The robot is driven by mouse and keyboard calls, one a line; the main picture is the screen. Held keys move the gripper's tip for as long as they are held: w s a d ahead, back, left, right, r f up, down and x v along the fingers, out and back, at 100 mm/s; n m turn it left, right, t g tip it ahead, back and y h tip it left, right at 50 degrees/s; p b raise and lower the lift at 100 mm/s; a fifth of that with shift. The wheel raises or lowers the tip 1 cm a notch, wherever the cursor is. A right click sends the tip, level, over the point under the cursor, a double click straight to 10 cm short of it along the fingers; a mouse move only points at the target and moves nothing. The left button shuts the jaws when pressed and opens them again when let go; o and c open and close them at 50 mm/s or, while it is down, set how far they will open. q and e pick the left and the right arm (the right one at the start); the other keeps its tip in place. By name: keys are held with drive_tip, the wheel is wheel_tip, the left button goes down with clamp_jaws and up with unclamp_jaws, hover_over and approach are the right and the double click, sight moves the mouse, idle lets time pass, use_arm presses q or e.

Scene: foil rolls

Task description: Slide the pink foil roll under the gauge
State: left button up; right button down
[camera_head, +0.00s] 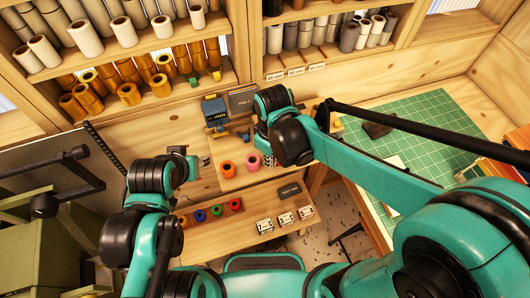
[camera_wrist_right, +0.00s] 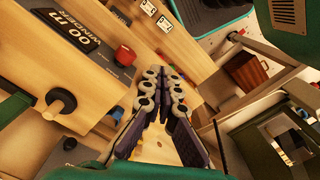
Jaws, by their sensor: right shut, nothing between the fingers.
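The pink foil roll (camera_head: 253,162) stands on the small wooden bench in the head view, just right of an orange roll (camera_head: 227,169). A blue device with a small display (camera_head: 214,110), which looks like the gauge, stands behind them to the left. My right gripper (camera_head: 268,160) is beside the pink roll on its right, partly hidden by my arm. In the right wrist view its fingers (camera_wrist_right: 164,75) are together with nothing between them. I cannot make out the pink roll there. My left gripper (camera_head: 190,162) is left of the bench, its fingers too small to judge.
A lower shelf holds several coloured rolls (camera_head: 216,210) and white boxes (camera_head: 264,225). A dark panel reading WINDER (camera_wrist_right: 75,35) shows in the wrist view. Shelves of gold rolls (camera_head: 129,94) and pale rolls stand behind. A green cutting mat (camera_head: 410,150) lies at right.

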sight(261, 173)
wheel_tip(261, 173, down, 9)
drive_tip(key=shift+r+b, duration=0.2)
drive_tip(key=shift+b, duration=0.7)
drive_tip(key=shift+w+a+f, duration=0.2)
drive_tip(key=shift+w+a, duration=0.2)
drive_tip(key=shift+a, duration=0.15)
drive_tip(key=shift+w+a+f, duration=0.15)
drive_tip(key=shift+w+a, duration=0.25)
drive_tip(key=shift+a, duration=0.1)
drive_tip(key=shift+w+a, duration=0.4)
drive_tip(key=shift+a, duration=0.05)
drive_tip(key=w+a, duration=0.2)
drive_tip(key=w+a+b, duration=0.1)
drive_tip(key=w+a, duration=0.1)
drive_tip(key=a, duration=0.1)
drive_tip(key=shift+w+a, duration=0.25)
drive_tip(key=shift+w, duration=0.1)
drive_tip(key=shift+d, duration=0.1)
